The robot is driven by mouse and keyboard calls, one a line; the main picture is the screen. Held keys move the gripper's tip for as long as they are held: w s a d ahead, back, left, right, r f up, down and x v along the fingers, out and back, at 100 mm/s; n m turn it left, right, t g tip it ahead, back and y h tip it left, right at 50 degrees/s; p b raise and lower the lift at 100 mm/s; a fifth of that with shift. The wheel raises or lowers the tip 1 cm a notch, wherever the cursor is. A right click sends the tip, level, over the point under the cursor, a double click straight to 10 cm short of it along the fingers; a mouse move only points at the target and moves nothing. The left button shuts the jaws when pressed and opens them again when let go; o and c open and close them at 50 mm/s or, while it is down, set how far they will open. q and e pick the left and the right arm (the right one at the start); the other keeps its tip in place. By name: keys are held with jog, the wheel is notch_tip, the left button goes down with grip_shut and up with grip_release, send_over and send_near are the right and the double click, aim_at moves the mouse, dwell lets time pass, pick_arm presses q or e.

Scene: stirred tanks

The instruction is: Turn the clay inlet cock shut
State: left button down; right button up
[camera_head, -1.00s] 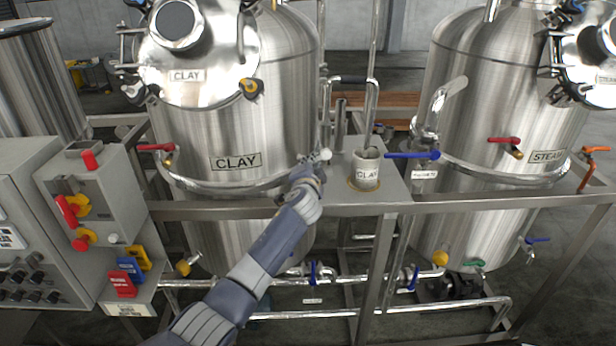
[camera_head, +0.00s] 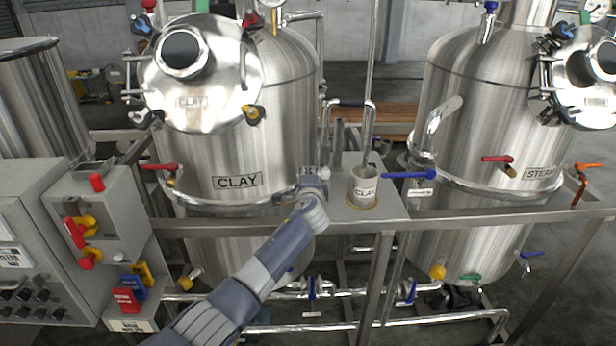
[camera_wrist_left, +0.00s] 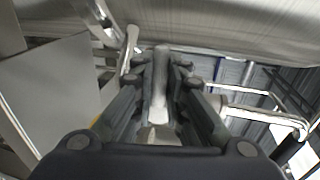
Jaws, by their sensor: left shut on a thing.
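The clay tank (camera_head: 240,110), a steel vessel labelled CLAY, stands left of centre in the head view. My left gripper (camera_head: 316,177) is at its lower right side, just left of a CLAY cup. In the left wrist view my gripper (camera_wrist_left: 160,90) is shut on a pale metal lever (camera_wrist_left: 160,82), which lies lengthwise between the fingers. The lever appears to be the handle of the clay inlet cock. In the head view the gripper hides most of this cock; only a small pale end shows beside it. My right gripper is out of view.
The CLAY cup (camera_head: 364,190) stands on a grey shelf close to my gripper. A blue-handled cock (camera_head: 408,175) and the steam tank (camera_head: 475,120) are to the right. A red-handled cock (camera_head: 165,167) and control box (camera_head: 95,215) are to the left. A steel rail crosses in front.

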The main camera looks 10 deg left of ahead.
pick_arm(q)
jog(key=c, duration=1.6)
grip_release()
jog(key=shift+s, duration=0.1)
jog(key=v, duration=1.1)
jog(key=shift+s+d+r, duration=0.15)
jog(key=shift+s+r, duration=0.05)
jog(key=shift+s, duration=0.15)
jog(key=shift+f, duration=0.1)
